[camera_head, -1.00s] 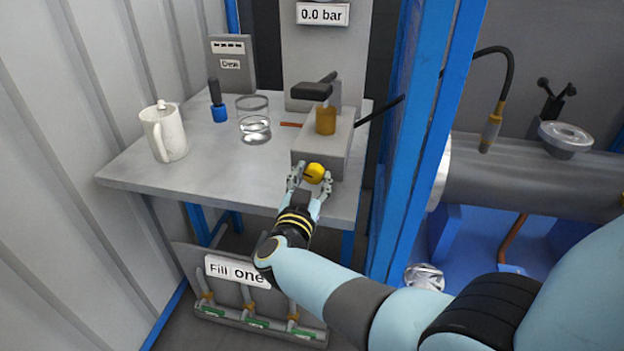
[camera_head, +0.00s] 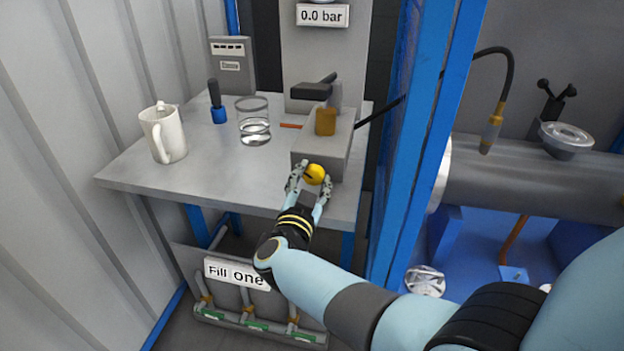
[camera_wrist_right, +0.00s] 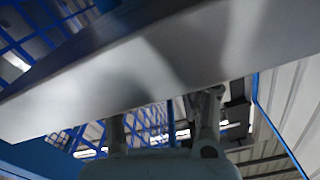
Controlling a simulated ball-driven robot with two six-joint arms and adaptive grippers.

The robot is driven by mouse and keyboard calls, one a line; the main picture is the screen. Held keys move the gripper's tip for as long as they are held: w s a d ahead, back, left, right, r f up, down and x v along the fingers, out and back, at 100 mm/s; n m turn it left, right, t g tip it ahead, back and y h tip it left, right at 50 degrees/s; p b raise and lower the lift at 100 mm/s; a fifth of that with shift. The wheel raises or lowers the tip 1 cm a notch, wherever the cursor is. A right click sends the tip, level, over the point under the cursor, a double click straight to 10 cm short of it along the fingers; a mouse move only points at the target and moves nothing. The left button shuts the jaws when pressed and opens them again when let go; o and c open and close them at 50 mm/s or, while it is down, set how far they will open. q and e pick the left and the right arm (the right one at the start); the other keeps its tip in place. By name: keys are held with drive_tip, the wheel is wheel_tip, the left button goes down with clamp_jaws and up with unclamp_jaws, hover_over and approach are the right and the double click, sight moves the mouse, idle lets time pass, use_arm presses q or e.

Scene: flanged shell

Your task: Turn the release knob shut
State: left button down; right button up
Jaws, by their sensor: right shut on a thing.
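The release knob (camera_head: 315,174) is yellow and round. It sits on the front of the grey pump block (camera_head: 318,150) at the front edge of the metal table. My right gripper (camera_head: 310,186) has its fingers on either side of the knob and is shut on it. In the right wrist view, my right gripper (camera_wrist_right: 165,125) shows at the bottom; its fingertips and the knob are hidden there behind a large pale surface. The sign above the block reads "0.0 bar" (camera_head: 323,15). My left gripper is not in view.
On the table (camera_head: 215,180) stand a white jug (camera_head: 164,133), a glass beaker (camera_head: 253,122) and a blue-based tool (camera_head: 217,103). A blue post (camera_head: 415,150) rises just right of the table. A "Fill one" rack (camera_head: 238,272) is below. The table's front left is clear.

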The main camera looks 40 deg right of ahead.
drive_tip(key=o, duration=1.2)
drive_tip(key=shift+r, duration=0.1)
wheel_tip(320, 180, up, 10)
drive_tip(key=shift+f, duration=0.15)
